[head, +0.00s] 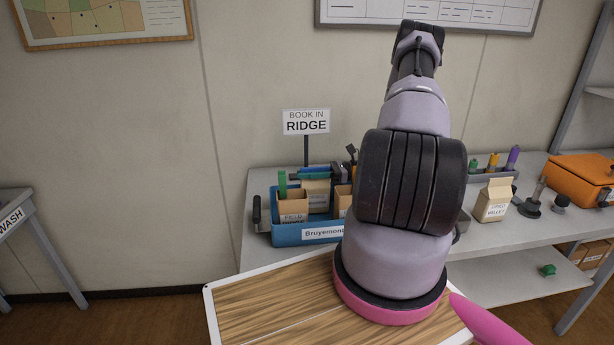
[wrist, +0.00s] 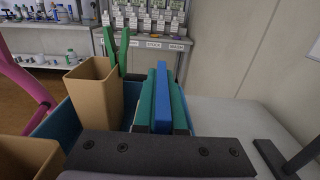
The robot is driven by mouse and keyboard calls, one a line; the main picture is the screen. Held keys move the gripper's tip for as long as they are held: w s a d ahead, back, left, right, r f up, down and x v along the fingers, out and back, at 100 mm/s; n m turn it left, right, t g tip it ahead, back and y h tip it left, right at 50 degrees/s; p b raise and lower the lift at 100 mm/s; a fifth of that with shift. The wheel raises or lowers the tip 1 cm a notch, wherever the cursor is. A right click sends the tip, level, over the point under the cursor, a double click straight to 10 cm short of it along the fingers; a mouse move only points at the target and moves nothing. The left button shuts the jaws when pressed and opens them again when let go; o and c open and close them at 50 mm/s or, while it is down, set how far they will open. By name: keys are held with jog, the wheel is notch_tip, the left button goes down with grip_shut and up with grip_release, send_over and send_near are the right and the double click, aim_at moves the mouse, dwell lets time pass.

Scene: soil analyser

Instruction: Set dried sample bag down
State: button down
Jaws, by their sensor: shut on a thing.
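My gripper (head: 312,174) reaches over the blue crate (head: 290,238) labelled "Bruyemont". In the wrist view its teal-faced fingers (wrist: 162,80) are shut on a narrow blue clip (wrist: 163,105). A tan paper bag (head: 318,196) shows below the fingers, inside the crate outline, and appears to hang from this clip. I cannot tell whether its base touches the crate floor. To its left in the head view stands a tan bag (head: 292,207) labelled "FIELD", with a green clip (head: 283,182). Another tan bag (head: 343,203) is partly hidden behind my arm.
A "BOOK IN RIDGE" sign (head: 305,122) stands behind the crate on the grey bench (head: 520,232). Right of my arm are another tan bag (head: 494,200), small dark tools and an orange case (head: 582,180).

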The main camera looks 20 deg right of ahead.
jog(key=shift+f, duration=0.2)
jog(key=c, duration=1)
grip_release()
